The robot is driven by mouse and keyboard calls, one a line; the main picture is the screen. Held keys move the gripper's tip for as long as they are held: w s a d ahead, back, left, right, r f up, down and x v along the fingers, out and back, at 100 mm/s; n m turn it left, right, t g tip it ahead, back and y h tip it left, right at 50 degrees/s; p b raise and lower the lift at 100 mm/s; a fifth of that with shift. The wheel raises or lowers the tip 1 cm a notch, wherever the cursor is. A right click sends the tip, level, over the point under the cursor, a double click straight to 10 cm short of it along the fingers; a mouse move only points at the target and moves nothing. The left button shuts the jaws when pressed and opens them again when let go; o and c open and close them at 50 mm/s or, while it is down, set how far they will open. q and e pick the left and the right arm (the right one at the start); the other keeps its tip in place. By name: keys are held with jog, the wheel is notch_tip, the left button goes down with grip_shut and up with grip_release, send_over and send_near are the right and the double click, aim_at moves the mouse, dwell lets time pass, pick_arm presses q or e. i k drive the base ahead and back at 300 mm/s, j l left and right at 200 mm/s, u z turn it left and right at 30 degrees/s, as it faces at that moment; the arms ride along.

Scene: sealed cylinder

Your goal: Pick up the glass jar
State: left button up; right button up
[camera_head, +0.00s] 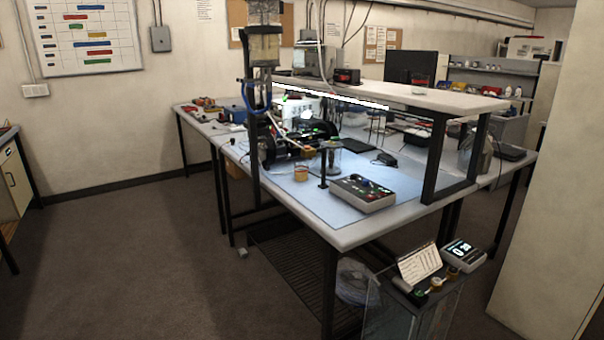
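A clear, upright cylinder that looks like a glass jar (331,160) stands on the blue mat of the workbench, near the middle of the picture. Its contents and lid are too small to make out. A small amber-coloured container (300,172) stands to its left. Neither of my grippers is in view.
A control box (362,193) with buttons sits near the workbench (350,237) front edge. Dark apparatus (290,146) with cables stands behind the cylinder. A raised shelf (420,97) overhangs the bench. A stand with small devices (422,270) is at the front right. Floor at left is clear.

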aim_at(301, 167)
jog(key=i+j+z, duration=0.15)
jog(key=i+j, duration=0.5)
jog(key=i+j+z, duration=0.2)
jog(key=i+j, duration=0.45)
jog(key=j, duration=0.15)
